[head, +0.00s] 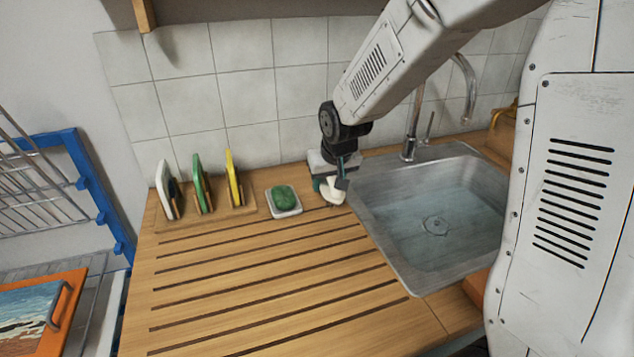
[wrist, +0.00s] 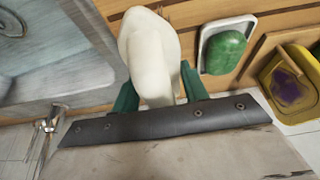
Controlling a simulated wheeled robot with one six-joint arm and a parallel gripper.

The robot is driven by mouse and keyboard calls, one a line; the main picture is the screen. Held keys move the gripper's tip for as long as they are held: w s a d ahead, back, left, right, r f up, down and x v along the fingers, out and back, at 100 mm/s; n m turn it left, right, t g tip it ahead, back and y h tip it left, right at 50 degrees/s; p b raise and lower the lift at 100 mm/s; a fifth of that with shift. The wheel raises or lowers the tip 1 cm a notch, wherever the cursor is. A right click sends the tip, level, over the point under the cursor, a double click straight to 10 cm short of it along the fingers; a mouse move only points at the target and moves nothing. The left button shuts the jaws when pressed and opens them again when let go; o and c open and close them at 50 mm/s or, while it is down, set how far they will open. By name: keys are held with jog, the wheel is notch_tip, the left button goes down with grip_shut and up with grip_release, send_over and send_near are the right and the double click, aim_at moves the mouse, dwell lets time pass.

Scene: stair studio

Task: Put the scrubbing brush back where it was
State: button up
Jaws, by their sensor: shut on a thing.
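My gripper (head: 334,184) is low over the back of the wooden counter, just left of the sink. Its green fingers, seen in the wrist view (wrist: 152,92), are shut on a cream, rounded thing that I take to be the scrubbing brush (wrist: 148,48). The brush (head: 331,194) shows small under the gripper in the head view. No bristles can be made out. I cannot tell whether its underside touches the counter.
A green soap (head: 284,198) lies in a white dish (head: 297,211) left of the gripper. A wooden rack (head: 226,217) holds white, green and yellow upright pieces. The sink (head: 398,262) with a tap (head: 409,146) is at right. The grooved counter (head: 262,285) in front is clear.

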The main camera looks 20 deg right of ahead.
jog(key=w, duration=0.6)
jog(key=shift+a+f, duration=0.25)
jog(key=shift+a, duration=0.1)
jog(key=shift+w+f, duration=0.2)
jog(key=shift+f, duration=1.6)
jog(key=o, duration=1)
jog(key=shift+f, duration=0.15)
jog(key=shift+c, duration=0.2)
